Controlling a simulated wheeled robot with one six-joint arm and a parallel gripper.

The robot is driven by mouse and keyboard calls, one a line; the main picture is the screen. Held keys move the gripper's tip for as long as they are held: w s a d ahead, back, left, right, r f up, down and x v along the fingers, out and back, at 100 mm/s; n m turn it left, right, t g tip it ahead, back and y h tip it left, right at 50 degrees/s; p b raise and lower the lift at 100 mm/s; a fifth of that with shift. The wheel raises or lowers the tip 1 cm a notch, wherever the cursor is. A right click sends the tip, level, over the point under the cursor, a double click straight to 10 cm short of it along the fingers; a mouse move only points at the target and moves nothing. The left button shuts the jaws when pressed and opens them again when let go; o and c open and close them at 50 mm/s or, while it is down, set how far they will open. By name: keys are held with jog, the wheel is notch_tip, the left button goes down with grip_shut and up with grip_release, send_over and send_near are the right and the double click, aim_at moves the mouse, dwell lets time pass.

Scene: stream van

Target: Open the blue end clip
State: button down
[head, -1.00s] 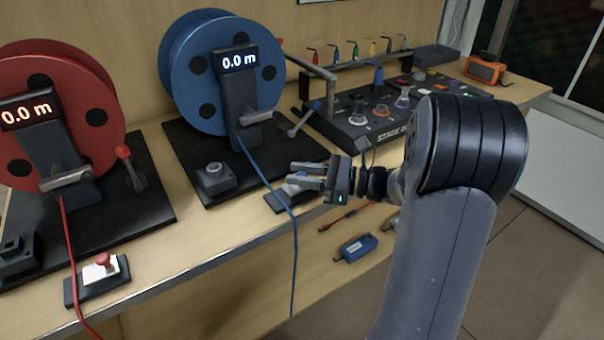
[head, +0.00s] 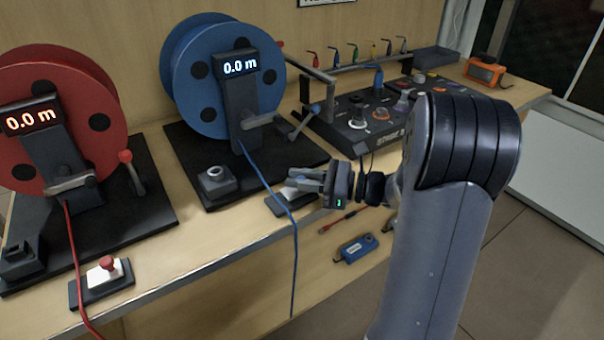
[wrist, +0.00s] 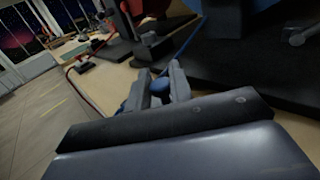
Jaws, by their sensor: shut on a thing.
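The blue end clip (head: 284,203) is a small dark base with a white plate on the table's front edge, below the blue reel (head: 207,75). The blue cable (head: 262,175) runs from the reel down across it and hangs over the edge. My gripper (head: 298,180) is over the clip, reaching in from the right. In the wrist view its fingers (wrist: 160,88) are shut on a round blue knob (wrist: 160,85). The fingers and cable hide much of the clip, so I cannot tell whether it is open.
The red reel (head: 70,95) and its white clip with a red knob (head: 104,272) stand at left. A dark winch box (head: 214,181) sits left of my gripper. The stage box (head: 365,118) is behind. A blue tester (head: 358,248) is on the lower right.

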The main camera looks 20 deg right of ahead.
jog(key=c, duration=1.3)
grip_release()
jog(key=shift+c, duration=0.2)
jog(key=p+v, duration=0.1)
jog(key=v, duration=0.9)
jog(key=shift+s+d, duration=0.2)
jog(key=shift+d, duration=0.15)
jog(key=b+x, duration=0.1)
jog(key=x, duration=0.9)
jog(key=shift+w+a, duration=0.15)
jog(key=shift+a, duration=0.25)
jog(key=shift+w+f+b, duration=0.1)
jog(key=shift+f+b, duration=0.1)
jog(key=shift+b, duration=0.25)
jog(key=shift+d+r, duration=0.15)
jog(key=shift+d, duration=0.05)
